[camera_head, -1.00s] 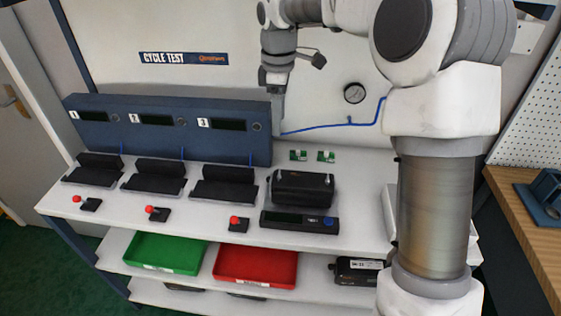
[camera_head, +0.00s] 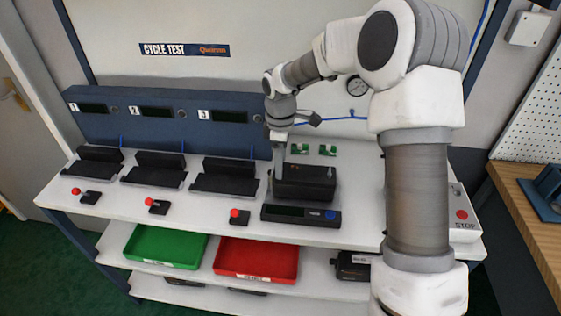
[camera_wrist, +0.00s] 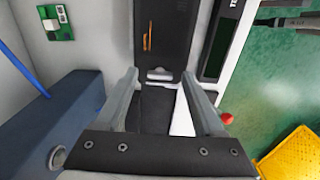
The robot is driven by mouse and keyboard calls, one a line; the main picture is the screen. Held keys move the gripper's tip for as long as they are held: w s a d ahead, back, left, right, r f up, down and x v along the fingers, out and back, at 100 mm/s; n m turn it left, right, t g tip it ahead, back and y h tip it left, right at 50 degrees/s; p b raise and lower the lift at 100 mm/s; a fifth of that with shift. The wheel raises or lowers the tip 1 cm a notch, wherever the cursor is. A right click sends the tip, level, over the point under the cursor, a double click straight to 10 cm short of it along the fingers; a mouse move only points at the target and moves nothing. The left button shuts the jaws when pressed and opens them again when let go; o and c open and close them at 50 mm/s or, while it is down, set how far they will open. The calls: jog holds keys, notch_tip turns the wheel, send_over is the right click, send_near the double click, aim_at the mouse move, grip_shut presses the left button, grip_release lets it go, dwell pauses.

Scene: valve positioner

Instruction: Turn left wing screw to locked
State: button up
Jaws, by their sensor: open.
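The black valve positioner (camera_head: 306,184) sits on the white bench in the head view. In the wrist view, the positioner (camera_wrist: 163,30) has orange marks on its top. A small pale metal piece, apparently the left wing screw (camera_wrist: 159,74), is at its near end, which is the left end in the head view. My gripper (camera_wrist: 160,78) is open, with one finger on either side of this piece and a gap to each. In the head view, my gripper (camera_head: 279,174) points down at the positioner's left end and hides the screw there. The screw's turn angle is unclear.
A dark display unit with a blue knob (camera_head: 300,214) lies in front of the positioner. A black cradle (camera_head: 225,178) stands to its left, with the blue test panel (camera_head: 160,128) behind. Small green boards (camera_head: 327,150) lie behind. A red-topped lever (camera_head: 238,215) is at the front.

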jog(key=shift+c, duration=0.2)
grip_shut()
jog(key=shift+m, duration=0.4)
jog(key=m, duration=0.3)
jog(key=shift+m, duration=0.3)
jog(key=m, duration=0.4)
jog(key=shift+m, duration=0.3)
jog(key=m, duration=0.8)
jog(key=shift+m, duration=0.6)
